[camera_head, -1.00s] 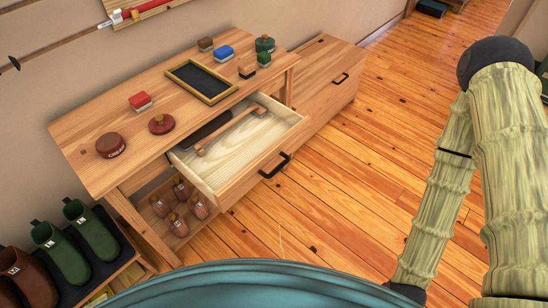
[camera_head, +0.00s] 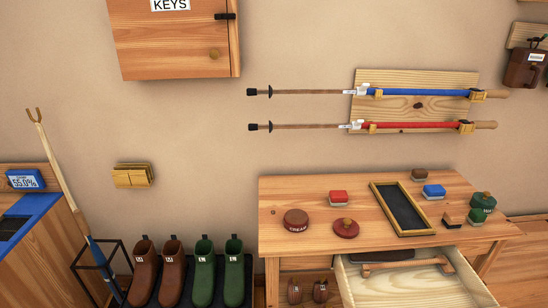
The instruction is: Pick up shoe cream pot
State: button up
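The shoe cream pot (camera_head: 296,220) is a round, brown, low pot with the word CREAM on its front. It stands on the left part of the wooden table top (camera_head: 300,188). A dark red round pot with a knob (camera_head: 346,228) stands close to its right. My gripper is not in view, so its state does not show.
The drawer (camera_head: 410,283) below stands open. Boots (camera_head: 173,272) stand left of the table. Walking poles (camera_head: 420,93) hang above.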

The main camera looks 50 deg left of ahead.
aim_at(295, 220)
jog(key=u, duration=3.95)
jog(key=i, duration=1.9)
jog(key=z, duration=3.35)
